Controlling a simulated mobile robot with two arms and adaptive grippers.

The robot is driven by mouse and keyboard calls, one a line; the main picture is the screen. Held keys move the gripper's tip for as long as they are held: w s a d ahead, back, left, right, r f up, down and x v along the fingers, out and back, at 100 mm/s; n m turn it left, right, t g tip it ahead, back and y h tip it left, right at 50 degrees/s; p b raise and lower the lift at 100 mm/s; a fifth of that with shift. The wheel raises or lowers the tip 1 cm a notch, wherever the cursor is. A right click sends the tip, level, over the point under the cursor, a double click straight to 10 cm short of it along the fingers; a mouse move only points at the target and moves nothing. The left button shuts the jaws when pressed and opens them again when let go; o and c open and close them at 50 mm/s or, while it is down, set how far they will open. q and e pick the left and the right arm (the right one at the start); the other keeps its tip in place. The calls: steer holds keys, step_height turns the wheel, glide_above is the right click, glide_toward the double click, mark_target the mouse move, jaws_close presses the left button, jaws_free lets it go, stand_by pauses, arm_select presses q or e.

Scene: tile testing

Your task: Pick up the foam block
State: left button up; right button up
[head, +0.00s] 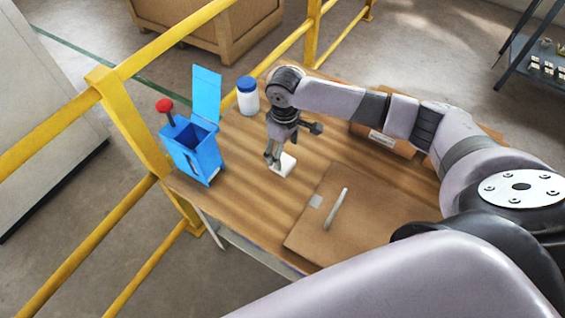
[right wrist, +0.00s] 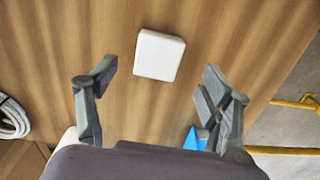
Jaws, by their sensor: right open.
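The foam block looks like a small white block (head: 284,165) lying flat on the wooden table (head: 245,190). My right gripper (head: 275,154) points down just above the block in the head view and partly covers it. In the right wrist view the white block (right wrist: 159,55) lies beyond the fingertips, roughly centred between them. The right gripper (right wrist: 156,80) is open, with nothing between its fingers. My left gripper is not in view.
A blue open-lidded box (head: 196,153) with a red knob (head: 164,105) stands at the table's left. A white bottle with a blue cap (head: 247,97) stands behind. A flat cardboard piece (head: 365,215) lies at the front right. Yellow railings (head: 130,120) border the table.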

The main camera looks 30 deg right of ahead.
mark_target(283, 161)
steer(key=shift+f, duration=0.6)
steer(key=f, duration=0.4)
steer(key=shift+w+a+f, duration=0.1)
steer(key=shift+w+f, duration=0.1)
steer(key=shift+w, duration=0.15)
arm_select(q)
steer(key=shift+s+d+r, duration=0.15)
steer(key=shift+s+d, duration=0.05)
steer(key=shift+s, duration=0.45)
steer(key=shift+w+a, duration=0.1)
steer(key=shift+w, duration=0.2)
arm_select(e)
steer(key=c, duration=0.8)
